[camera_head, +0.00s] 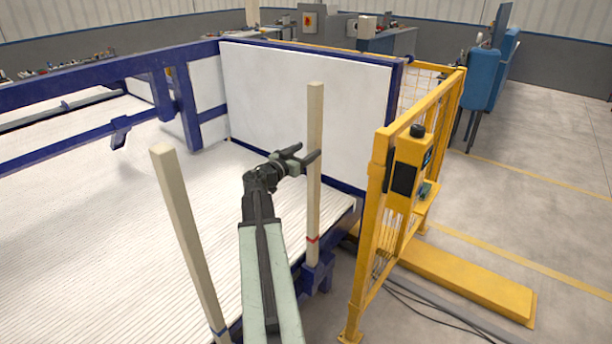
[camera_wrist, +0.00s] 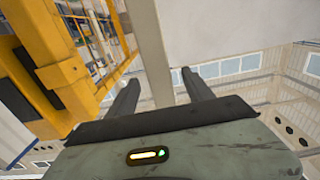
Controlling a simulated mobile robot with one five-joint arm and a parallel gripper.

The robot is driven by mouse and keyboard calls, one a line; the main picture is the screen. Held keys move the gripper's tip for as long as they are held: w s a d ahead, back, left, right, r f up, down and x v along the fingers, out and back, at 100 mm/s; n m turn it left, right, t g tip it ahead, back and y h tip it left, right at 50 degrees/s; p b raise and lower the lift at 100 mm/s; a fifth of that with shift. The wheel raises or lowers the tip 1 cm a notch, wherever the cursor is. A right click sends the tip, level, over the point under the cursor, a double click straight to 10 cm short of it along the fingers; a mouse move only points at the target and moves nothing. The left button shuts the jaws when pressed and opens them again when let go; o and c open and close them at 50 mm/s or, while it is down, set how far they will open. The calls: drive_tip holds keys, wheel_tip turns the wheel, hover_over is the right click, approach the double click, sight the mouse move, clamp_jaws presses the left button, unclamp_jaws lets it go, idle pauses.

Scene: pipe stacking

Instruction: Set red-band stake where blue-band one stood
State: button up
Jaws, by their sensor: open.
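The red-band stake (camera_head: 314,115) is a pale square post. It stands upright in a blue socket (camera_head: 318,270) at the platform's right edge, its red band just above the socket. In the wrist view the stake (camera_wrist: 151,45) runs between the two spread fingers of my gripper (camera_wrist: 162,80); contact cannot be told. The blue-band stake (camera_head: 187,235) stands at the near left, its blue band (camera_head: 219,333) low at the picture's bottom edge. Its foot is cut off.
The white ribbed platform (camera_head: 80,220) lies left, with blue rails (camera_head: 80,80) above it. A white panel (camera_head: 300,100) closes its far end. A yellow fence (camera_head: 375,240) with a control box (camera_head: 408,175) stands close to the right of the red-band stake.

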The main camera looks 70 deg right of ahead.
sight(320, 121)
drive_tip(key=shift+d+f, duration=0.1)
drive_tip(key=shift+f, duration=0.2)
drive_tip(key=shift+d, duration=0.2)
drive_tip(key=x, duration=0.7)
drive_tip(key=shift+s+d, duration=0.1)
drive_tip(key=shift+d, duration=0.05)
clamp_jaws()
idle(1.0)
wheel_tip(320, 121, up, 9)
drive_tip(key=p, duration=0.9)
drive_tip(key=shift+f, duration=0.1)
